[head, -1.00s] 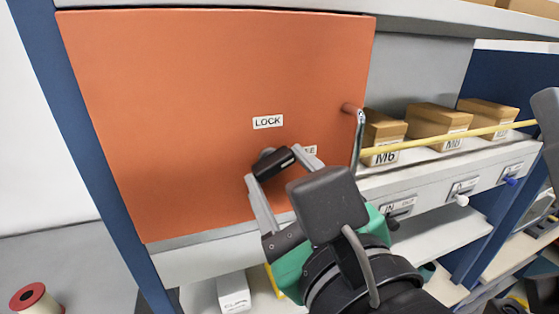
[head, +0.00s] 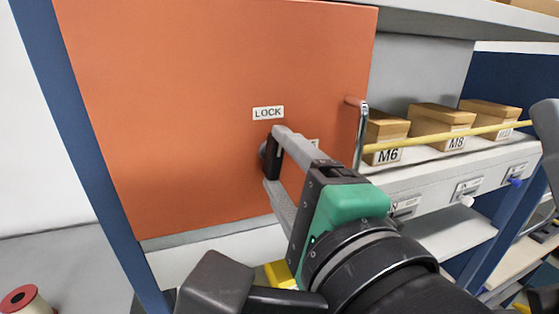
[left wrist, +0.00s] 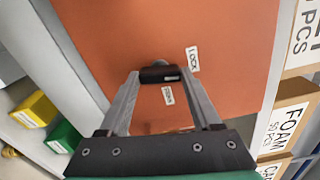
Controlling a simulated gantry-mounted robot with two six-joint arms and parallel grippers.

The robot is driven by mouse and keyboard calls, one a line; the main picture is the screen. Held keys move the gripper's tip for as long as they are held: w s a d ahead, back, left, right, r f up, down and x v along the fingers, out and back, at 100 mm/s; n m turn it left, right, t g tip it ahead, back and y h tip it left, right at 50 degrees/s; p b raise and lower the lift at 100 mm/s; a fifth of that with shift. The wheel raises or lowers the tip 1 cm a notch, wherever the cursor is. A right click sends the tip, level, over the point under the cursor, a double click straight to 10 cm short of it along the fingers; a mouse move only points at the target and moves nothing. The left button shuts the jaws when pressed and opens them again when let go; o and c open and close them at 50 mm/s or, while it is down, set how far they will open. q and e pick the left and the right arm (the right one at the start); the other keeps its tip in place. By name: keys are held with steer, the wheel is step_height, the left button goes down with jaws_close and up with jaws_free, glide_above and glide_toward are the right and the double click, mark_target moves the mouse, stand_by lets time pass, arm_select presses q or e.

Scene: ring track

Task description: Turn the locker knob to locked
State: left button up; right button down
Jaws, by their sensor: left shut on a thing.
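The locker knob (head: 271,158) is a black bar on the orange locker door (head: 180,110). Its bar stands nearly upright in the head view, its upper end just below the LOCK label (head: 268,112). My left gripper (head: 274,158) is shut on the knob, one finger at each end of the bar. In the left wrist view the knob (left wrist: 160,74) lies crosswise between the fingertips. A second label (left wrist: 168,95) sits beside it there; in the head view my finger mostly hides it. My right gripper is not in view.
A metal handle (head: 360,135) sticks out at the door's right edge. Cardboard boxes (head: 440,122) stand on the shelf to the right behind a yellow rail (head: 450,136). A red spool (head: 22,299) is at the lower left.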

arm_select(q)
steer(key=shift+n, duration=1.1)
steer(key=o, duration=1.4)
